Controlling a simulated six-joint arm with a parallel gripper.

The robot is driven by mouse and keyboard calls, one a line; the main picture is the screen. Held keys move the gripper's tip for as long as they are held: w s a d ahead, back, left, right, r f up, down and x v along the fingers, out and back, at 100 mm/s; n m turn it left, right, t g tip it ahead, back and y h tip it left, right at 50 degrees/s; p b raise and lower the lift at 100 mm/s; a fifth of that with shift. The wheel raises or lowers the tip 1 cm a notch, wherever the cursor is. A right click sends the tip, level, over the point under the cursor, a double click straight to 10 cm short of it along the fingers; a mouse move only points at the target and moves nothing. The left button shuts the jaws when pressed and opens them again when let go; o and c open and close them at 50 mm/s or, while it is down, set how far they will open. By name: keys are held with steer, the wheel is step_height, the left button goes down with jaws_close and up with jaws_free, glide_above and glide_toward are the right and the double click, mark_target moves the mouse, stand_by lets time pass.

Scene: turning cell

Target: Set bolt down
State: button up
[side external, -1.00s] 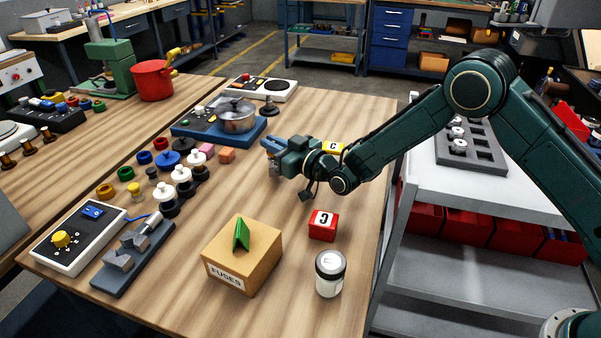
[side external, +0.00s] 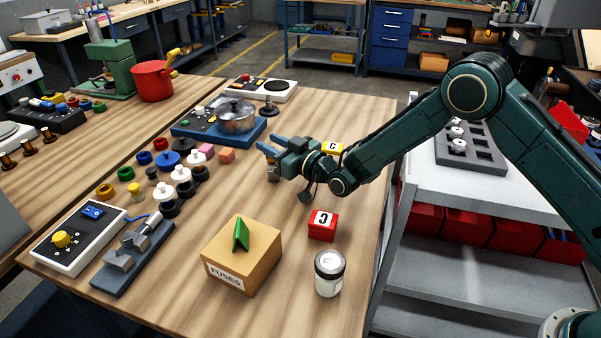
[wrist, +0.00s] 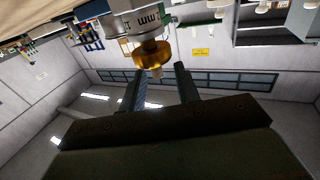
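My gripper (side external: 269,151) is level and low over the middle of the table, with its fingers spread apart. In the wrist view my gripper (wrist: 160,72) also shows a wide gap between its fingers. A small grey and brown piece, which looks like the bolt (side external: 273,173), is at the fingertips; whether it touches the table is hard to tell. In the wrist view a brass-coloured knob-shaped part (wrist: 151,54) with a pale nub lies just beyond the fingertips, against a white marked cylinder. I cannot tell which of these parts belongs to the bolt.
A red block (side external: 322,225), a yellow block (side external: 333,148), a white-lidded jar (side external: 329,273) and a fuses box (side external: 240,262) stand nearby. Several knobs and discs (side external: 181,175) lie to the left. A hotplate with a pot (side external: 237,117) is behind. Bare wood lies in front of my gripper.

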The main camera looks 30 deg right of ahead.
steer(key=shift+s+f, duration=0.1)
steer(key=shift+f, duration=0.6)
steer(key=shift+r, duration=0.5)
steer(key=v, duration=0.7)
steer(key=shift+s+r, duration=0.15)
steer(key=shift+r, duration=0.2)
steer(key=shift+d+r, duration=0.1)
steer(key=shift+d, duration=0.05)
steer(key=s+d+r+g+h, duration=0.1)
steer(key=s+d+r+g, duration=0.25)
steer(key=s+r, duration=0.35)
steer(key=s+d+r+g+h, duration=0.1)
steer(key=s+d+r+g, duration=0.1)
steer(key=s+d+r, duration=0.45)
steer(key=s+d+r+m+g+h, duration=0.1)
steer(key=s+d, duration=0.4)
steer(key=s, duration=0.9)
steer(key=s+d+r+m+g+h, duration=0.1)
steer(key=s+d+m+g+h, duration=0.2)
steer(key=s, duration=1)
steer(key=d+g, duration=0.1)
steer(key=d, duration=0.1)
steer(key=shift+s+d+g+h, duration=0.35)
steer(key=shift+s+d+h, duration=0.05)
